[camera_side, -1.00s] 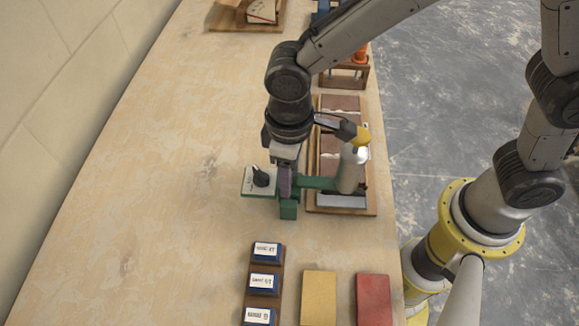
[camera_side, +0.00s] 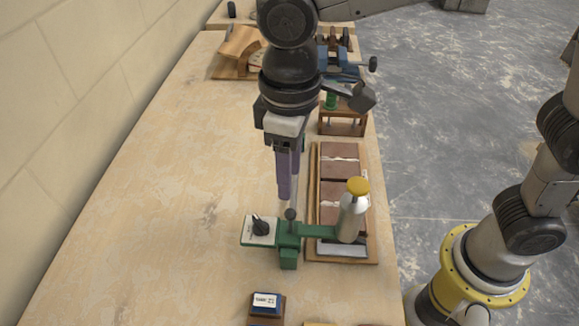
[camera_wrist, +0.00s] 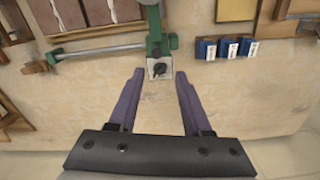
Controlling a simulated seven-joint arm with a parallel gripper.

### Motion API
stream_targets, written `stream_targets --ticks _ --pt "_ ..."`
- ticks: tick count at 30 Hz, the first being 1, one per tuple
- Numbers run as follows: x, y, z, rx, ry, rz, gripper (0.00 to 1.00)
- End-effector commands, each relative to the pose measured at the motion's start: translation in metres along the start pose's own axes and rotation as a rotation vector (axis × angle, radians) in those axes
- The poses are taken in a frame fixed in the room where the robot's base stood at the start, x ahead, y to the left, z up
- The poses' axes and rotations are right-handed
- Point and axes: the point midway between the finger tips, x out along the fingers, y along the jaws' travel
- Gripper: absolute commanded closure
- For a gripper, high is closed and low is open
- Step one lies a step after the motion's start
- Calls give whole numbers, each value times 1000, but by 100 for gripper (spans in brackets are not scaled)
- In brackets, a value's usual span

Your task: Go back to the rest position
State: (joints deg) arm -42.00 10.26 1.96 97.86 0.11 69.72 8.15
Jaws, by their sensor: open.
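My gripper (camera_side: 286,190) points down in the side view with its two purple fingers above the worktop. It is open and holds nothing. The fingertips are above and a little behind the green fixture (camera_side: 289,256), apart from it as far as I can tell. The fixture has a dark ball-topped knob, a pale plate with a black dial (camera_side: 260,226), and a green arm reaching to a pale cylinder with a yellow top (camera_side: 352,215). In the wrist view my gripper (camera_wrist: 158,74) shows both fingers spread, with the dial plate (camera_wrist: 160,68) just beyond them.
A wooden tray with brown slabs (camera_side: 341,163) lies to the right. A small wooden rack (camera_side: 343,124) and a blue vise-like tool (camera_side: 340,65) stand behind it. Blue labelled blocks (camera_wrist: 228,48) sit near the front. The left worktop (camera_side: 150,190) is clear.

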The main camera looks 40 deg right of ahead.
Motion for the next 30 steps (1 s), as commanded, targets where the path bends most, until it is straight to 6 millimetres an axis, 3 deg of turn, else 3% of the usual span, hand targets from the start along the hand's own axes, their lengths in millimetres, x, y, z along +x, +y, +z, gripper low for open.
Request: stream_targets --ticks 9,11,14,17,22,26,30 --pt "-1 1 0 4 0 0 51" --pt "-3 8 -1 20 6 -1 51" --pt "-24 33 3 85 61 -6 51" --pt "-48 68 26 181 120 -5 51" --pt "-72 119 89 349 232 12 51" --pt "-75 142 140 455 313 39 51" --pt "-64 152 191 553 395 81 51"
